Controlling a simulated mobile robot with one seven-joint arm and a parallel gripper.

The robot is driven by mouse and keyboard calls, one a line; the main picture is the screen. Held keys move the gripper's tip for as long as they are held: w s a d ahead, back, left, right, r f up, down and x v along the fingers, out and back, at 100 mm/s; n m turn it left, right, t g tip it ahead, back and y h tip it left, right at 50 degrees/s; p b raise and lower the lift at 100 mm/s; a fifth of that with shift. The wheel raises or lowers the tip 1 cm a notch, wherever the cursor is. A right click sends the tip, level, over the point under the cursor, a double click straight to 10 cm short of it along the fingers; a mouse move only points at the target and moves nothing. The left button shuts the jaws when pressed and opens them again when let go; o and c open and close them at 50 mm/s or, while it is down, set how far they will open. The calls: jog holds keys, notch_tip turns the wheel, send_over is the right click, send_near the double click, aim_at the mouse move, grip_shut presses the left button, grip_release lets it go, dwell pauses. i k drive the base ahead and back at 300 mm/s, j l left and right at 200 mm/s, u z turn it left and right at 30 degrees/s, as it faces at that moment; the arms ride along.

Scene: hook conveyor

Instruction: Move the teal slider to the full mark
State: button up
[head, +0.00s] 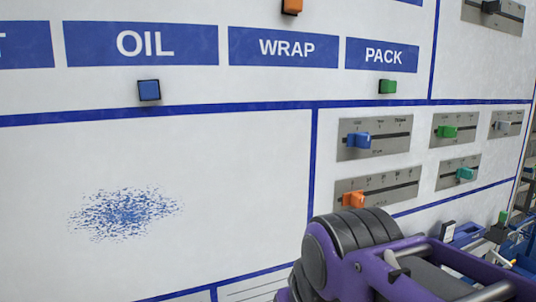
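The teal slider (464,174) is a small knob on a grey metal plate (446,183) low on the right of the wall panel in the head view. The knob sits near the middle of its dark slot, a little toward the left end. The marks on its plate are too small to read, so I cannot tell which one is the full mark. My purple and dark grey arm crosses the lower right, in front of the panel. My gripper is not in view.
Close by are sliders in blue (358,140), green (447,131), orange (353,200) and grey (503,126). Blue (149,90) and green (388,87) buttons sit under the OIL and PACK labels. Blue equipment (468,235) stands at the lower right.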

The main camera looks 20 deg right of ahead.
aim_at(467, 173)
jog(key=z, duration=1.75)
jog(key=i+l, duration=0.1)
jog(key=i, duration=0.2)
jog(key=i+l+u, duration=0.1)
jog(key=i, duration=0.25)
